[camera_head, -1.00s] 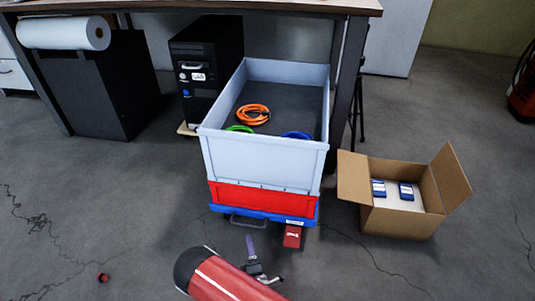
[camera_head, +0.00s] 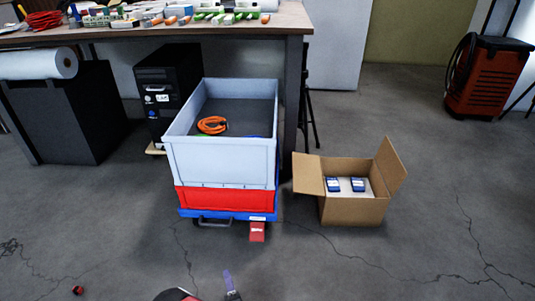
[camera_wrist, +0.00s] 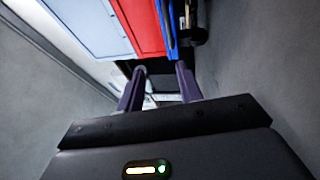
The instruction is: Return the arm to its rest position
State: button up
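My gripper (camera_head: 230,283) shows at the bottom edge of the head view, with one purple finger upright. Most of my arm is below the frame; only a small red and dark part shows. In the wrist view my gripper (camera_wrist: 160,84) has its two purple fingers apart, with nothing held between them. The wrist camera looks towards the stacked crates, which appear tilted: the grey crate (camera_wrist: 90,22), the red crate (camera_wrist: 146,25) and a blue base.
The grey crate (camera_head: 220,163) holds an orange cable coil (camera_head: 212,125). An open cardboard box (camera_head: 352,211) with blue-labelled items stands right of it. A laden workbench (camera_head: 200,31), a black computer tower and a red-orange machine (camera_head: 487,80) stand behind. Floor at front right is clear.

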jog(key=w+r+m+g+h, duration=0.4)
jog(key=w+r+m+h, duration=0.1)
jog(key=w+r+m, duration=0.6)
jog(key=w+d+r+m+g, duration=0.15)
jog(key=d+r, duration=0.25)
jog(key=r, duration=0.4)
jog(key=w+d+r+m+g, duration=0.1)
jog(key=d+r+m+g, duration=0.15)
jog(key=r, duration=0.45)
jog(key=s+d+r+m+g, duration=0.3)
jog(key=s+d+r+m, duration=0.1)
jog(key=s+d+r, duration=0.8)
jog(key=s+d+r+m+g+h, duration=0.1)
jog(key=s+d+r+m, duration=0.15)
jog(key=s+d, duration=0.45)
jog(key=s+d+r+m+g+h, duration=0.1)
jog(key=s+d+r, duration=0.15)
jog(key=s, duration=0.85)
notch_tip(320, 180, up, 14)
jog(key=p, duration=1.3)
jog(key=shift+p, duration=0.3)
